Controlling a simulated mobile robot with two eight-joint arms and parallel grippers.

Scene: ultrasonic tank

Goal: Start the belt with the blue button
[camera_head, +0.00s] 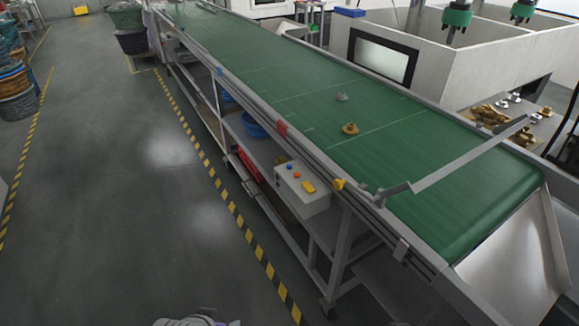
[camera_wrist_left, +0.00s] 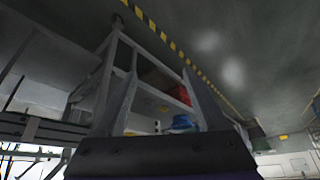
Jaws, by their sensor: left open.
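The grey control box (camera_head: 303,192) is fixed to the near side of the conveyor, below the belt's edge. The small blue button (camera_head: 289,166) is at the far end of its top, beside an orange-red button (camera_head: 296,174) and a yellow part (camera_head: 308,187). The green belt (camera_head: 400,150) carries a brass-coloured part (camera_head: 350,128) and a grey part (camera_head: 342,97). In the left wrist view my left gripper (camera_wrist_left: 160,80) is open with nothing between its fingers, and the blue button cannot be made out there. My right gripper is not in view.
A grey metal bar (camera_head: 470,155) crosses above the belt's near end, beside a metal chute (camera_head: 515,260). Shelves below the belt hold a blue bin (camera_head: 253,126).

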